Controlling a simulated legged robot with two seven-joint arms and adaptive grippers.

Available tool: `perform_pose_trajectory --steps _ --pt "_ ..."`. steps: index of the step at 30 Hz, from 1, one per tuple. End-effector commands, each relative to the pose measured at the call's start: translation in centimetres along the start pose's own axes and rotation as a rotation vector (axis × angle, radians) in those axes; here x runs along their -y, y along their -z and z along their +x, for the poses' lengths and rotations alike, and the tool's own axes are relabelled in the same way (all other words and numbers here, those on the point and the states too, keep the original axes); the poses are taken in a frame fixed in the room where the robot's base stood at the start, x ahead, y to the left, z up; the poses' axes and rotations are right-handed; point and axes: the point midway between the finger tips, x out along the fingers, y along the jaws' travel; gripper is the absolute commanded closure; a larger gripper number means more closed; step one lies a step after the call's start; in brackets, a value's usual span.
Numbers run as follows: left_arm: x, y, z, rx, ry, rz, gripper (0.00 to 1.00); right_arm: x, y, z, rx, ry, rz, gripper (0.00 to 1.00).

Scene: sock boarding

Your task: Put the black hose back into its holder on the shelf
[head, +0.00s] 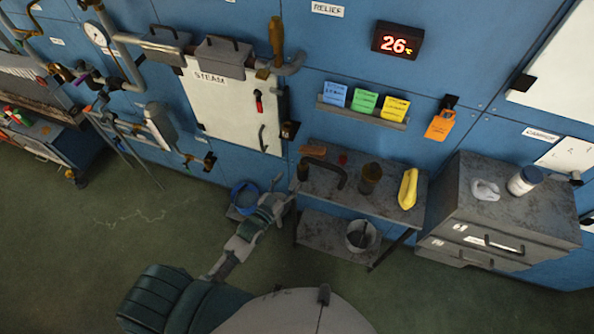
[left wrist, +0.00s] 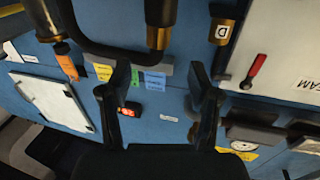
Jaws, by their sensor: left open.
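The black hose (head: 328,168) is a curved dark tube over the left part of the grey shelf (head: 395,205). In the left wrist view a black U-shaped tube (left wrist: 105,50) with a brass collar crosses the top, beyond my fingers. My left gripper (head: 284,190) is at the shelf's left end, beside the hose. Its two fingers (left wrist: 155,95) stand wide apart with nothing between them. A brown upright cylinder (head: 370,178) stands on the shelf right of the hose; I cannot tell whether it is the holder. My right gripper is not in view.
A yellow object (head: 408,188) lies at the shelf's right end. A bucket (head: 361,236) stands on the lower level. A grey drawer cabinet (head: 520,215) stands to the right. A blue coil (head: 244,197) is behind my left arm. The green floor at left is mostly clear.

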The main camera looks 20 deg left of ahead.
Motion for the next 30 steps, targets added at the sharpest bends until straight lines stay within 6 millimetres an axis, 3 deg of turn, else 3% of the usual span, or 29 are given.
perform_pose_trajectory --steps 3,7,25,28,30 --pt "0.0 -0.1 -1.9 0.002 -0.001 0.0 0.38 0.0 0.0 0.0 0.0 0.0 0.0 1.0" --pt "0.0 0.0 -2.8 0.0 0.0 -0.001 0.38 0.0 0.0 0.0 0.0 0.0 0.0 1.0" --pt "0.0 0.0 -3.0 0.0 0.0 -0.001 0.38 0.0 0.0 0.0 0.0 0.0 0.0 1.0" --pt "0.1 -1.3 -3.1 0.027 0.005 -0.001 0.38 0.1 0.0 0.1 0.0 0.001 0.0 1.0" --pt "0.3 -4.0 -3.4 0.081 0.013 -0.001 0.38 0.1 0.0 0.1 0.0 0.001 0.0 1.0"
